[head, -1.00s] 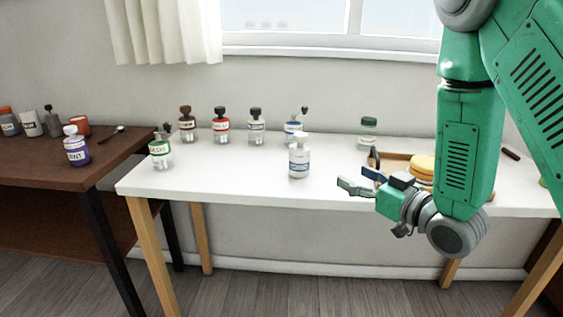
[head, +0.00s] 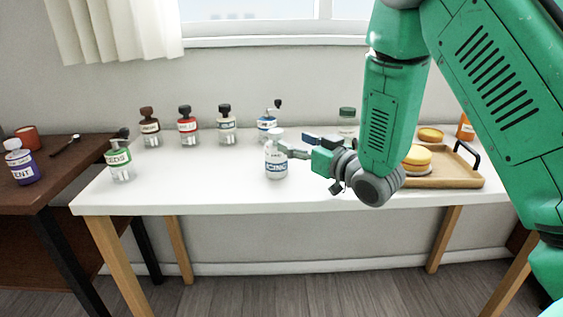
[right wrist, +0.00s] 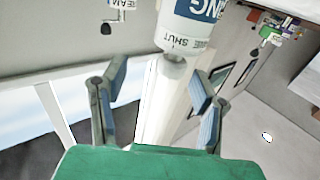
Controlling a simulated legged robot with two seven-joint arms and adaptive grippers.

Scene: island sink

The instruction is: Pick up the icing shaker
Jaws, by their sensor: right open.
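The icing shaker (head: 276,160) is a small white bottle with a white cap and a blue label reading ICING. It stands upright near the front middle of the white table (head: 220,190). My right gripper (head: 297,145) is open and just right of the shaker, at the height of its upper part, with the fingers pointing left at it. In the right wrist view the shaker (right wrist: 187,28) is beyond the tips of the open fingers (right wrist: 158,80), and no contact is clear. My left gripper is not in view.
Several condiment bottles (head: 188,128) stand in a row behind the shaker. A green-labelled bottle (head: 120,160) stands at the table's left. A green-capped jar (head: 347,122) is behind my right gripper. A wooden tray (head: 450,178) with round yellow items (head: 417,156) is at the right.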

